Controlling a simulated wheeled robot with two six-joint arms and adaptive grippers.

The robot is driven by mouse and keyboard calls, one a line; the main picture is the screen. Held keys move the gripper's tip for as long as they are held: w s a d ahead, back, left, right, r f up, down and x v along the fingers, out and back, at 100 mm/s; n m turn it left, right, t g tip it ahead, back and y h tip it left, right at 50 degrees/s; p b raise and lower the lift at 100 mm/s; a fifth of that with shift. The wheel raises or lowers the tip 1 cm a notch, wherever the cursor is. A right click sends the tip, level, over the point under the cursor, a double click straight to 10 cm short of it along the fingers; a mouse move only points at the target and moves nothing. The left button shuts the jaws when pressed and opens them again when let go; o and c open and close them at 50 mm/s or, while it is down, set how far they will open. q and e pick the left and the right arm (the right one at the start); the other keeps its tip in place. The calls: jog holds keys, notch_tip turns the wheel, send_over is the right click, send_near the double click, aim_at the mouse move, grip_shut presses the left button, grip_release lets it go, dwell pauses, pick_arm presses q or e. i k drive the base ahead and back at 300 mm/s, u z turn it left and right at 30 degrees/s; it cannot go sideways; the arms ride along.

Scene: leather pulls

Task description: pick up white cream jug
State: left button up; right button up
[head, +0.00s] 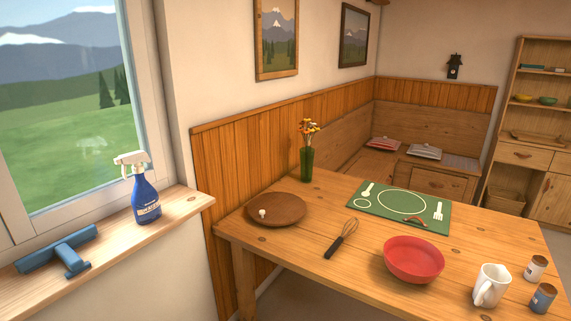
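The white cream jug (491,285) stands upright on the wooden table, near the front right. Neither of my grippers shows in the head view.
The table (310,285) also bears the red bowl (413,261), a whisk (341,239), a round wooden plate (290,206), a green placemat (377,213), a flower vase (306,164), a white-labelled jar (535,268) and a blue-labelled jar (542,298). A spray bottle (145,197) stands on the windowsill.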

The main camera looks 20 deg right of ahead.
aim_at(494, 281)
jog(key=z, duration=0.8)
jog(key=i, duration=1.2)
jog(key=z, duration=0.7)
jog(key=i, duration=0.3)
jog(key=z, duration=0.1)
